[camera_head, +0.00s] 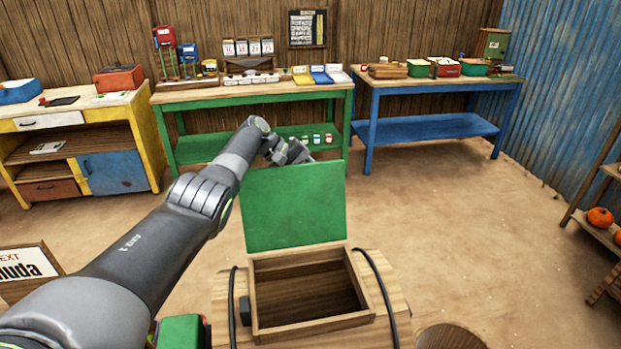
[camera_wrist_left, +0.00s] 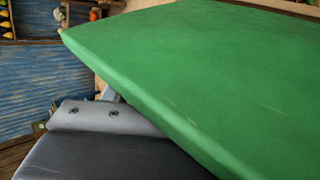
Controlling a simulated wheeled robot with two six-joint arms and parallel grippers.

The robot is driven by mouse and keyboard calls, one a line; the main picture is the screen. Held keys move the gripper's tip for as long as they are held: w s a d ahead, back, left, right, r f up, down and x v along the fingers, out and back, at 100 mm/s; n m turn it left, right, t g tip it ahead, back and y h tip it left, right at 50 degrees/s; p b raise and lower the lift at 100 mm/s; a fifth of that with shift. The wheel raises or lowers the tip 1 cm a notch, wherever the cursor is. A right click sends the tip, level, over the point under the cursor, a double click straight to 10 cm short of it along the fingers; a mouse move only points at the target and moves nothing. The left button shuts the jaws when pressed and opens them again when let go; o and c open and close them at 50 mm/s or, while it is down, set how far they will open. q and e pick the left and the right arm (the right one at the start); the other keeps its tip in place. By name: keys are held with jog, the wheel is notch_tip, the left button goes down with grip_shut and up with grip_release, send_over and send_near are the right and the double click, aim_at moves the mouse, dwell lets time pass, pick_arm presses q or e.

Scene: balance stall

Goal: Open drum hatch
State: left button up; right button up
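The drum (camera_head: 395,290) is a wooden barrel with black hoops, low in the middle of the head view. Its green hatch (camera_head: 293,205) stands raised, close to upright, at the far side of the wooden-framed opening (camera_head: 310,285). The opening is uncovered and its inside looks empty. My left arm reaches in from the left, and my left gripper (camera_head: 300,155) is at the hatch's upper edge, partly behind it. In the left wrist view the hatch (camera_wrist_left: 210,70) fills much of the picture and hides the fingertips beside the grey gripper body (camera_wrist_left: 90,145). I cannot tell whether they touch. My right gripper is not in view.
A green table (camera_head: 255,93) with cards and trays stands behind the drum. A blue table (camera_head: 440,80) is at the back right and a yellow-framed bench (camera_head: 70,115) at the left. A shelf with pumpkins (camera_head: 600,217) is at the right edge. Open floor lies right of the drum.

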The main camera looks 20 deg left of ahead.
pick_arm(q)
jog(key=shift+r, duration=0.2)
jog(key=shift+s+a+r, duration=0.15)
jog(key=shift+a+r, duration=0.25)
jog(key=shift+r, duration=0.05)
jog(key=b+v, duration=0.4)
jog(key=v, duration=1.2)
jog(key=shift+f, duration=0.15)
